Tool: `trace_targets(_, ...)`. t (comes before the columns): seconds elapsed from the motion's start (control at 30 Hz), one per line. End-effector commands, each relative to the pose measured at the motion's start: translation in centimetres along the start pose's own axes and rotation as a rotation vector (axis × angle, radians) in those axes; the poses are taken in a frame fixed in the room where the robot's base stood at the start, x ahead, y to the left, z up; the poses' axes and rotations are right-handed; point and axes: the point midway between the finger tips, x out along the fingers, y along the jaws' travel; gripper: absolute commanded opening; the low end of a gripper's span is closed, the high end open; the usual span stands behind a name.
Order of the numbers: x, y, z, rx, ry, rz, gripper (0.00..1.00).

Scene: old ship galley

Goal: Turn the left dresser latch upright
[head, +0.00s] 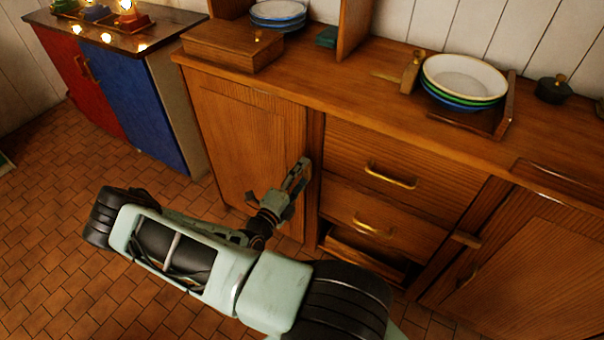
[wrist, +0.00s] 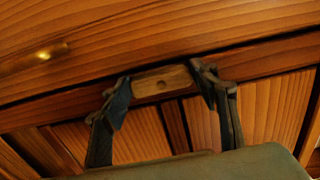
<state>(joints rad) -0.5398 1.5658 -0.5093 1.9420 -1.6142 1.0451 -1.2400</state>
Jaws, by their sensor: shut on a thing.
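The left dresser latch (wrist: 163,82) is a small wooden block with a round pin mark. It shows in the wrist view between my two fingers, which touch or nearly touch its ends. My gripper (head: 297,178) is shut on it, at the right edge of the dresser's left door (head: 240,135). In the head view my gripper hides the latch, so I cannot tell its exact tilt there. The right dresser latch (head: 466,239) is a wooden block lying roughly level at the right door's edge.
Drawers with brass handles (head: 390,176) are right of my gripper; the lowest opening is dark. On the dresser top stand a wooden box (head: 233,46), stacked plates (head: 465,78) and a small dark lidded pot (head: 552,90). A blue cabinet (head: 140,105) stands left. The tiled floor (head: 50,240) is clear.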

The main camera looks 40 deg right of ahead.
Motion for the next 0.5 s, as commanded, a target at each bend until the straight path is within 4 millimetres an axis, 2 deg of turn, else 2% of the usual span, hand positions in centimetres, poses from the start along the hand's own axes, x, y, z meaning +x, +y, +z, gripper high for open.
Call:
trace_targets(0.37,-0.04,0.05,-0.04,-0.011,-0.001,0.001,0.31)
trace_targets(0.4,-0.04,0.05,-0.04,-0.011,-0.001,0.001,0.56)
trace_targets(0.5,-0.03,0.05,-0.03,-0.01,-0.001,0.001,0.67)
